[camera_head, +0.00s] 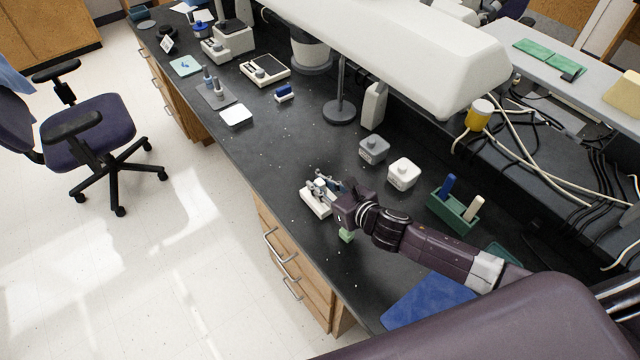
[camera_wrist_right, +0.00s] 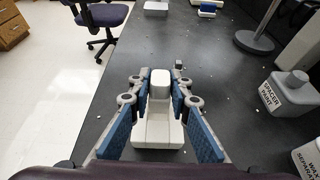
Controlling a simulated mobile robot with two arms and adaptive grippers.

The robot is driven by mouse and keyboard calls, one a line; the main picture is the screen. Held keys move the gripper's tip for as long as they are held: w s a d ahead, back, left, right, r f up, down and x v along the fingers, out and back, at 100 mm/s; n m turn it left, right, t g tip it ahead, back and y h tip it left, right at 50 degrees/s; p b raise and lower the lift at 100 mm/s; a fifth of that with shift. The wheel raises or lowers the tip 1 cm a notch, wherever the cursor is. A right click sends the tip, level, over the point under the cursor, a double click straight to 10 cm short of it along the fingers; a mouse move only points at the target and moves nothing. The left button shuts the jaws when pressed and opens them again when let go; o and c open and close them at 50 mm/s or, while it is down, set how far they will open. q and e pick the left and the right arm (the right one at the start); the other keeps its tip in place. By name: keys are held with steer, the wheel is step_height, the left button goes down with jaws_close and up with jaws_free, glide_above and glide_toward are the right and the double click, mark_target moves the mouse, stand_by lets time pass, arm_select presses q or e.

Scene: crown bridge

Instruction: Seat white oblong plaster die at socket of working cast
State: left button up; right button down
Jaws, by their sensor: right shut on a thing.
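My right gripper (camera_head: 325,184) is above the white working cast (camera_head: 316,202) on the black bench in the head view. In the right wrist view, the gripper (camera_wrist_right: 161,95) has its blue-padded fingers on both sides of a white oblong die (camera_wrist_right: 160,81) and is shut on it. The cast shows below the die as a white block (camera_wrist_right: 157,138). The gripper and the die cover the socket. I cannot tell whether the die touches the cast. My left gripper is not in view.
A grey bottle (camera_head: 374,150), a white bottle (camera_head: 403,174) and a green rack (camera_head: 453,211) stand to the right. A small green block (camera_head: 346,236) is close below the gripper. A blue mat (camera_head: 425,303) lies near the front. A lamp stand (camera_head: 339,112) rises behind.

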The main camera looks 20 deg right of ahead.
steer(key=shift+p, duration=0.5)
stand_by(1.2)
steer(key=shift+s+f+b, duration=0.1)
steer(key=shift+f+b, duration=1.1)
steer(key=shift+f, duration=0.3)
steer(key=c, duration=1.7)
jaws_free()
steer(key=shift+f, duration=0.1)
steer(key=shift+s, duration=0.1)
steer(key=shift+s+d, duration=0.1)
steer(key=shift+s, duration=0.05)
steer(key=v, duration=1.1)
steer(key=shift+s+r, duration=0.15)
steer(key=shift+r, duration=0.25)
